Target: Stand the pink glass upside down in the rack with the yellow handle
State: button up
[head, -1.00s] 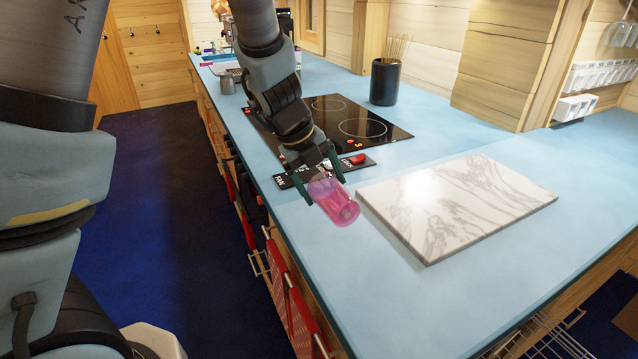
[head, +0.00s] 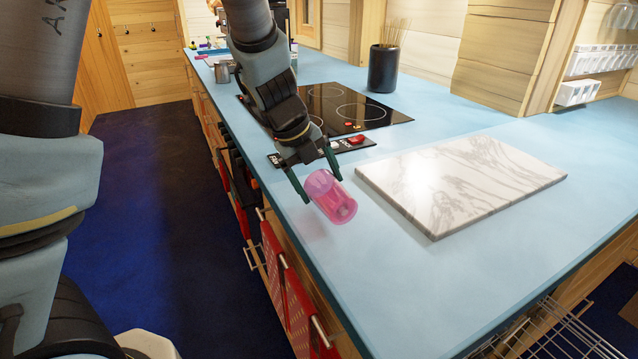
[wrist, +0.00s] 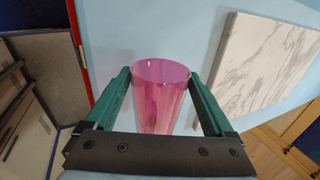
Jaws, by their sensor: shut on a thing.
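The pink glass (head: 331,198) is see-through and tilted, held above the blue counter near its front edge. My gripper (head: 319,186) is shut on it, with one dark green finger on each side. In the wrist view the glass (wrist: 161,95) sits between the two fingers (wrist: 158,98), its wide round end facing away from the palm. A wire rack (head: 545,335) shows in part at the bottom right of the head view, below the counter edge. I see no yellow handle on it, and most of it is out of frame.
A marble board (head: 455,182) lies on the counter right of the glass. A black cooktop (head: 345,110) with a control strip is behind my gripper. A dark holder with sticks (head: 383,69) stands further back. The counter (head: 420,290) in front of the board is clear.

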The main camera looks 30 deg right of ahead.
jog(key=shift+f, duration=0.15)
jog(key=o, duration=1.3)
jog(key=shift+c, duration=0.2)
jog(key=p+v, duration=0.2)
jog(key=v, duration=0.8)
jog(key=shift+r+p, duration=0.35)
jog(key=shift+a, duration=0.1)
